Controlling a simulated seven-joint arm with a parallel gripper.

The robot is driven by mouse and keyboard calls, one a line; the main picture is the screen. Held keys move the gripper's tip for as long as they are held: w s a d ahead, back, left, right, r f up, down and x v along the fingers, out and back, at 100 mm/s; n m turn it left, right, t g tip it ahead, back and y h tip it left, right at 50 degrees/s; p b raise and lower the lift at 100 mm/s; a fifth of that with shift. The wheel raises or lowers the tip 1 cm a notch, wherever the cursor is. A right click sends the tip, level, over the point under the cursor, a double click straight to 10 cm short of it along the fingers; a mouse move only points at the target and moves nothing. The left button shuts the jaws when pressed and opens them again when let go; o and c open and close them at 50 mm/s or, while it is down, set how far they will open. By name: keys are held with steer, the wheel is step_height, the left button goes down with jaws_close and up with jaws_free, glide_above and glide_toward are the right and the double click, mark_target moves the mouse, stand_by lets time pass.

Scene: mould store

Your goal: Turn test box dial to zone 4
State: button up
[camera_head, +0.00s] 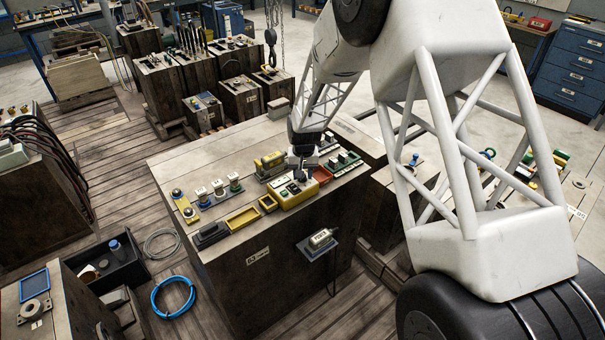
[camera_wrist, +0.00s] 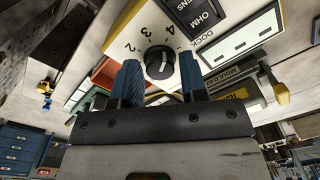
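The test box (camera_head: 291,194) is a yellow case with a pale top on the wooden block. My gripper (camera_head: 299,176) points down over its right part. In the wrist view, the test box's yellow and white face (camera_wrist: 118,28) carries a round black dial (camera_wrist: 160,62). The figures 2, 3 and 4 are printed around it; I cannot read clearly which one its pale mark points at. My gripper (camera_wrist: 159,75) has its two blue fingers apart, one on each side of the dial. I cannot tell whether they touch it. The dial is hidden in the head view.
An orange-red tray (camera_head: 327,172) lies just right of the test box. Yellow trays (camera_head: 243,217) and a black case (camera_head: 210,235) are to its left. Green-and-white parts (camera_head: 345,160) stand behind to the right. A small device (camera_head: 318,241) hangs on the block's front side.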

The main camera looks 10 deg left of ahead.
steer(key=shift+o, duration=1.2)
steer(key=shift+d+r, duration=0.1)
steer(key=shift+r, duration=3.8)
steer(key=shift+d+r, duration=0.1)
